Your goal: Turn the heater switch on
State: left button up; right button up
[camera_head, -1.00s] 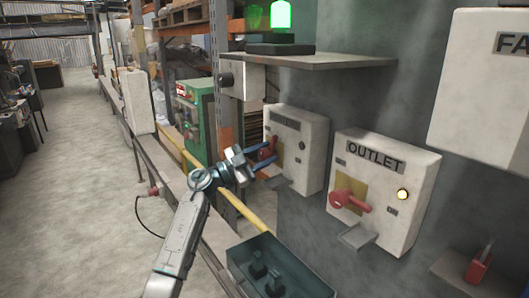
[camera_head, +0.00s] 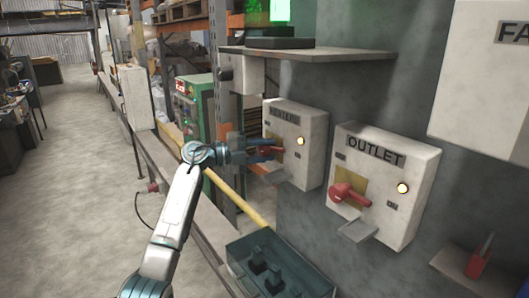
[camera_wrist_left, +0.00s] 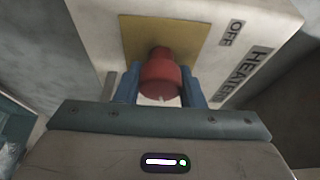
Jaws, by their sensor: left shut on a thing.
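The heater switch box (camera_head: 312,165) is a white box on the grey wall, and its yellowish lamp (camera_head: 300,141) is lit. Its label is hard to read in the head view, but HEATER (camera_wrist_left: 244,75) and OFF (camera_wrist_left: 232,33) show in the left wrist view. The red switch handle (camera_wrist_left: 160,75) stands out from a yellow plate (camera_wrist_left: 135,35). My left gripper (camera_head: 268,150) is at the front of this box. In the left wrist view its two blue fingers (camera_wrist_left: 160,88) are shut on the red handle. My right gripper is not in view.
The OUTLET box (camera_head: 415,205), with its own red handle (camera_head: 350,195) and lit lamp, is right of the heater box. A shelf (camera_head: 305,57) juts out above. Open floor lies left.

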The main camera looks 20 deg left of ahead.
pick_arm(q)
jog(key=shift+f+m+y, duration=0.15)
jog(key=shift+m+y, duration=0.25)
jog(key=shift+m, duration=0.7)
jog(key=shift+b, duration=0.3)
jog(key=o, duration=1)
jog(key=b+v, duration=0.4)
jog(key=v, duration=0.6)
jog(key=shift+s+a+r, duration=0.15)
jog(key=shift+a+r, duration=0.05)
jog(key=shift+a, duration=0.2)
